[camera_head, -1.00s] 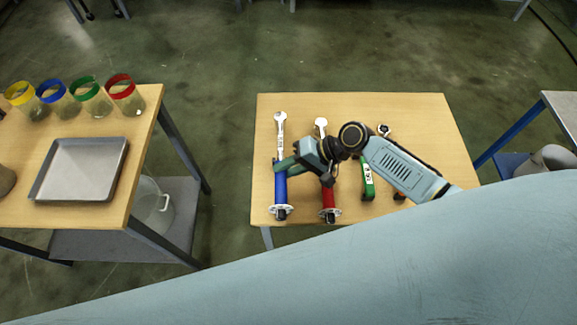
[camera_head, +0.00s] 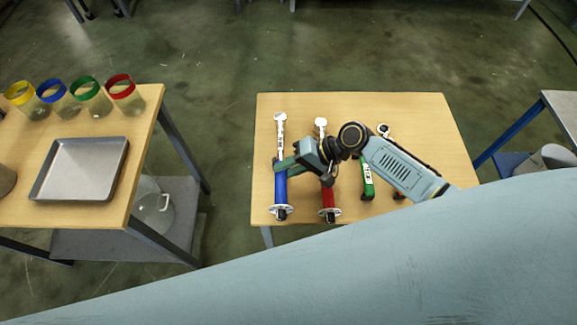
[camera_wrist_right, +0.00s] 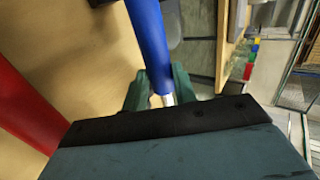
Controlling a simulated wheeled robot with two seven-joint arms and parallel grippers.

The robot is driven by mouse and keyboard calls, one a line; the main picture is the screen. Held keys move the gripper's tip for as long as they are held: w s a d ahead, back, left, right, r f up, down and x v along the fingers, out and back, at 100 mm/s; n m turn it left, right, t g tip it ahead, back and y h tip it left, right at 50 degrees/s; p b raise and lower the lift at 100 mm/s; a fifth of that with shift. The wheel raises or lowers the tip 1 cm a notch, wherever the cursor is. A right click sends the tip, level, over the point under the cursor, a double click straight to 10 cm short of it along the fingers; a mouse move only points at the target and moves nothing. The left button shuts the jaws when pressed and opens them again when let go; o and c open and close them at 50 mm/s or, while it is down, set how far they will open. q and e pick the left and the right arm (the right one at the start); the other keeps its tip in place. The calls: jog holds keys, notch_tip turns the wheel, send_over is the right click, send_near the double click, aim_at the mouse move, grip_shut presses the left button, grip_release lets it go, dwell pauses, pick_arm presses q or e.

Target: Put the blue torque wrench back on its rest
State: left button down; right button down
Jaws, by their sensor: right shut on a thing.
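The blue torque wrench (camera_head: 280,188) is at the left side of the wooden table in the head view, its silver shaft and head pointing to the far edge. My right gripper (camera_head: 282,165) is shut on it near the top of the blue handle. In the right wrist view the blue handle (camera_wrist_right: 150,40) runs between the two green fingers of my right gripper (camera_wrist_right: 161,92). A pale round piece (camera_head: 281,212) shows at the handle's near end. Whether the wrench touches a rest is hard to tell. My left gripper is not in view.
A red-handled wrench (camera_head: 328,196) lies just right of the blue one. It also shows in the wrist view (camera_wrist_right: 28,108). A green-handled tool (camera_head: 367,182) is further right, partly under my arm. A side table (camera_head: 140,160) with a metal tray (camera_head: 80,170) and colour-rimmed jars stands left.

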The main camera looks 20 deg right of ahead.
jog(key=shift+f+b, duration=1.25)
jog(key=shift+f, duration=0.15)
jog(key=c, duration=1)
grip_release()
jog(key=shift+c, duration=0.2)
jog(key=shift+s+f, duration=0.1)
jog(key=shift+f, duration=0.1)
jog(key=p+v, duration=0.1)
jog(key=v, duration=1.2)
jog(key=shift+d+r, duration=0.15)
jog(key=shift+r, duration=0.05)
